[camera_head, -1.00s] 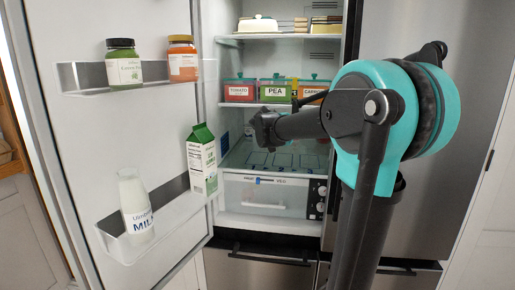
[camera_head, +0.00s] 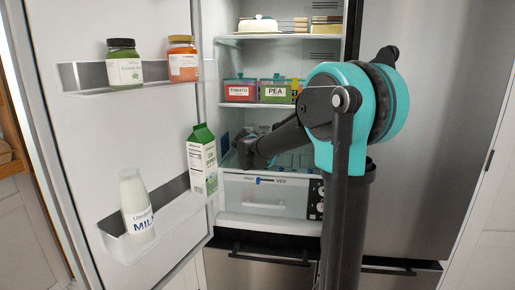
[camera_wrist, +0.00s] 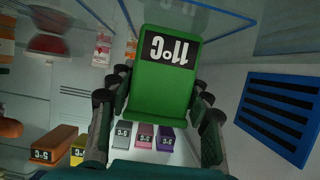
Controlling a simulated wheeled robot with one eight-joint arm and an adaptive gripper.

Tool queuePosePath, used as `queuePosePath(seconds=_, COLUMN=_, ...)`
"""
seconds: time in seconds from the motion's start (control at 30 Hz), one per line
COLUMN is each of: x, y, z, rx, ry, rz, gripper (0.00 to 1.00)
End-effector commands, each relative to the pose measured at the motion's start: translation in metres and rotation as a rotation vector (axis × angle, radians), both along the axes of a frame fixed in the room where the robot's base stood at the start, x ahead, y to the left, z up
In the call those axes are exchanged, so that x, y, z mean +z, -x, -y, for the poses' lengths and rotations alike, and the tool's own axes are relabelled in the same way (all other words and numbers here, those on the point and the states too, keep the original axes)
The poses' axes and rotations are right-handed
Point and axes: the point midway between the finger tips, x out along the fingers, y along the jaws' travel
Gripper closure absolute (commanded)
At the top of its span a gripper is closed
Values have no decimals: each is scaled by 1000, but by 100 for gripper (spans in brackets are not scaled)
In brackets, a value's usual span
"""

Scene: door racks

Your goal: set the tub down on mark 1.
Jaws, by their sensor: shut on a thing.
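The tub (camera_wrist: 166,85) is green with a dark label whose white lettering is upside down in the wrist view. My gripper (camera_wrist: 160,92) is shut on it, with one dark finger on each side. In the head view my gripper (camera_head: 248,153) is inside the fridge, over the left part of the lower shelf (camera_head: 292,160). The tub is hidden behind my gripper and arm there. Blue-outlined marks show on that shelf to the right of my gripper. Their numbers are not legible, so I cannot tell which is mark 1.
Labelled tubs, including the pea tub (camera_head: 275,91), stand on the shelf above. A drawer (camera_head: 262,196) lies below. A blue slatted panel (camera_wrist: 283,112) shows in the wrist view.

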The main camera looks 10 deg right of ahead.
Motion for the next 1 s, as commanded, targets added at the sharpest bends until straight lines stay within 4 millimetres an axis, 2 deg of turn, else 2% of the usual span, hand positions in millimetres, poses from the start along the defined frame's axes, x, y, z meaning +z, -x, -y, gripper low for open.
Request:
queuePosePath(seconds=0.23, x=-1, y=0, z=0, rx=0, ry=0, rz=0, gripper=97)
queuePosePath(seconds=0.27, x=-1, y=0, z=0, rx=-1, ry=0, rz=0, gripper=48)
queuePosePath(seconds=0.4, x=-1, y=0, z=0, rx=-1, ry=0, rz=0, gripper=31)
queuePosePath(seconds=0.77, x=1, y=0, z=0, rx=0, ry=0, rz=0, gripper=30)
queuePosePath(seconds=1.0, x=11, y=25, z=-8, rx=1, ry=2, rz=-1, gripper=30)
